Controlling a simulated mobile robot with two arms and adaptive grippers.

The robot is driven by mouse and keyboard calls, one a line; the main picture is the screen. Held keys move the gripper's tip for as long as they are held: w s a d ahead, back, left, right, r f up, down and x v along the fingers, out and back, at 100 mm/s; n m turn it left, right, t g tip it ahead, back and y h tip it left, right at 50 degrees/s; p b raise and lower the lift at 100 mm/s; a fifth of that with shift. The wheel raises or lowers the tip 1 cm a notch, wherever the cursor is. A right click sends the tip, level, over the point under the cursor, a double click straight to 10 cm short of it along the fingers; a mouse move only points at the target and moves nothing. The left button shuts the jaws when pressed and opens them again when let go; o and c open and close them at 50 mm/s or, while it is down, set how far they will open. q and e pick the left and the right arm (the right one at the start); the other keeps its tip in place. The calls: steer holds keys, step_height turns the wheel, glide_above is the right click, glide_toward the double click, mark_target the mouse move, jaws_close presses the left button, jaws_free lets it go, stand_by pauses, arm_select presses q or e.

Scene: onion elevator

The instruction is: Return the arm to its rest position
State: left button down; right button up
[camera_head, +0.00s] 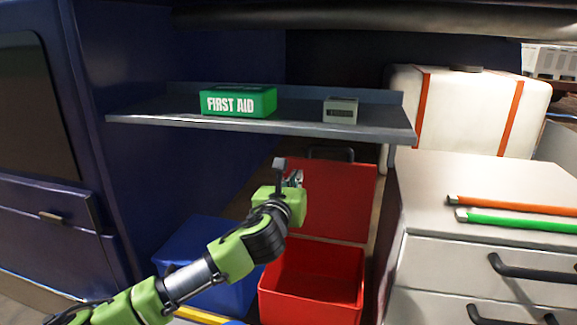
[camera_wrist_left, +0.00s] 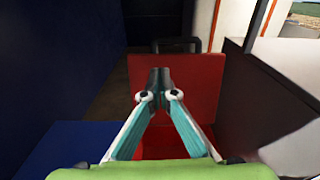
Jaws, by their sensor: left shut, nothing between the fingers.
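My left arm comes in from the lower left in the head view, and its green wrist is raised over the boxes. My left gripper (camera_head: 295,178) is just in front of the upright red lid and below the shelf's front edge. In the left wrist view the fingers of the gripper (camera_wrist_left: 160,75) meet at the tips, shut and empty. The red lid (camera_head: 338,200) stands behind an open red box (camera_head: 312,290), whose visible inside looks empty. The red lid also shows behind the fingertips in the wrist view (camera_wrist_left: 215,85). My right gripper is not in view.
A grey shelf (camera_head: 150,117) above holds a green first aid box (camera_head: 238,102) and a small grey device (camera_head: 341,110). A blue box (camera_head: 205,240) is left of the red one. White drawers (camera_head: 480,260) at right carry an orange tube (camera_head: 515,204) and a green tube (camera_head: 520,221).

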arm_select(q)
steer(key=s+a+f+n+g+y, duration=0.1)
steer(key=s+a+f+n+g, duration=0.3)
steer(key=s+f+n, duration=0.75)
steer(key=s+a+f+n+g+y, duration=0.2)
steer(key=s+a+f+n, duration=0.45)
steer(key=f, duration=0.75)
steer(key=s+a+f+n+g+y, duration=0.15)
steer(key=s+a+f+n, duration=0.35)
steer(key=s, duration=0.5)
steer(key=s+a+f+n+g, duration=0.3)
steer(key=s+a+n, duration=0.3)
steer(key=s+n, duration=0.3)
steer(key=s+a+f+n+g+y, duration=0.1)
steer(key=s+a+f+n+g, duration=0.3)
steer(key=s, duration=0.7)
step_height(320, 180, down, 33)
steer(key=s+a+b, duration=0.1)
steer(key=s+b, duration=0.1)
steer(key=b, duration=0.6)
steer(key=s+a+f+b, duration=0.1)
steer(key=s+f+b, duration=0.2)
steer(key=s+f, duration=0.5)
steer(key=s+a+f+g+b, duration=0.1)
steer(key=s+a+f+b, duration=0.1)
steer(key=s+f, duration=0.7)
step_height(320, 180, down, 7)
steer(key=shift+r+n+b, duration=0.1)
steer(key=shift+n+b, duration=0.2)
steer(key=shift+b, duration=0.45)
